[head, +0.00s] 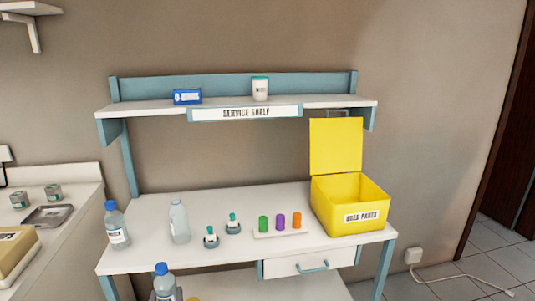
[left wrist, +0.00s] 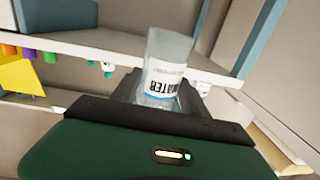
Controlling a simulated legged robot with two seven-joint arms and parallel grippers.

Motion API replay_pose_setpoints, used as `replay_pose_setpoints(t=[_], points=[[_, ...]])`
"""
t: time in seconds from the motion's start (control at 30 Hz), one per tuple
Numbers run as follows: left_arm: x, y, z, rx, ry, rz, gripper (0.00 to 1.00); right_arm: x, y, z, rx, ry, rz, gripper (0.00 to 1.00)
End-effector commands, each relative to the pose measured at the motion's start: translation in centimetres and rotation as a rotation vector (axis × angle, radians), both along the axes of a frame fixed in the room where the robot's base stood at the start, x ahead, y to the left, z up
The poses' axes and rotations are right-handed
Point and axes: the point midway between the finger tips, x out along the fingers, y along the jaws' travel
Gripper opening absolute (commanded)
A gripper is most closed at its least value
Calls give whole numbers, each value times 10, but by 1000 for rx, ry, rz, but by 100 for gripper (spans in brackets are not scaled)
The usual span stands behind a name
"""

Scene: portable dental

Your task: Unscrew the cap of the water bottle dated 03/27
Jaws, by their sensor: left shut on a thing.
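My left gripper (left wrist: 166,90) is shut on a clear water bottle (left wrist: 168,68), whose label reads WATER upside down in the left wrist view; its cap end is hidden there. In the head view this bottle (head: 165,283) is at the bottom edge, roughly upright, with a blue cap (head: 161,268) on it. A second bottle (head: 117,226) with a blue cap stands at the left of the worktop. A third bottle (head: 179,222) beside it shows no blue cap. No date is readable on any bottle. My right gripper is in neither view.
The service shelf worktop (head: 190,262) also holds two small dark-based items, a rack (head: 281,232) of coloured tubes and an open yellow used-parts box (head: 347,205). A blue box (head: 187,97) and a white jar (head: 260,89) sit above. The worktop's front left is clear.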

Motion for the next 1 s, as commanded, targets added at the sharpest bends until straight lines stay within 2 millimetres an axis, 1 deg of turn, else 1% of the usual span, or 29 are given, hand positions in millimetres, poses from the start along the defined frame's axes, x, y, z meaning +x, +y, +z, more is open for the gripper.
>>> replay_pose_setpoints(t=[0.03,0.1,0.2,0.3,0.5,0.53,0.57,0.6,0.73,0.83,0.97,1.0], points=[[-11,-13,-18,3,8,-34,0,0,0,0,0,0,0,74],[-27,-31,-35,2,6,-82,0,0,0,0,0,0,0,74],[-48,-51,-55,1,4,-142,0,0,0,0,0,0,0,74],[-67,-67,-68,0,2,-189,0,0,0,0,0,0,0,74],[-98,-90,-85,1,1,-267,0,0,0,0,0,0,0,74],[-101,-92,-82,1,-3,-274,0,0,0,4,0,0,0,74],[-99,-91,-71,1,-7,-271,0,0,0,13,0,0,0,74],[-98,-91,-65,0,-8,-270,0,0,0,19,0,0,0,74],[-98,-91,-46,0,-7,-269,0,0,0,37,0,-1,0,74],[-98,-91,-27,1,-7,-268,0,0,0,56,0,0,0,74],[-98,-91,7,1,-7,-268,0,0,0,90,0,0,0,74],[-97,-91,20,2,-7,-268,0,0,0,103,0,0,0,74]])
